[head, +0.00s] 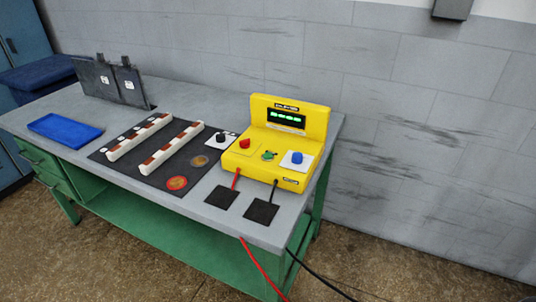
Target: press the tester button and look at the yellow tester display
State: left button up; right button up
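The yellow tester (277,172) stands at the right end of the grey workbench. Its dark display (286,117) on the upright back panel shows lit green characters, too small to read for certain. On its sloped top are a red knob or button (245,143), a green part (268,155) and a blue button (297,157) on a white plate. A black knob (221,137) on a white plate is beside the tester on its left. Neither of my grippers is in the head view.
The workbench (195,97) carries a black mat (130,178) with two white strips and several discs, a blue tray (65,128) and dark upright plates (110,83). A grey wall stands behind.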

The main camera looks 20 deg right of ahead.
aim_at(267, 155)
jog(key=i+j+z, duration=0.6)
jog(key=i+z, duration=0.15)
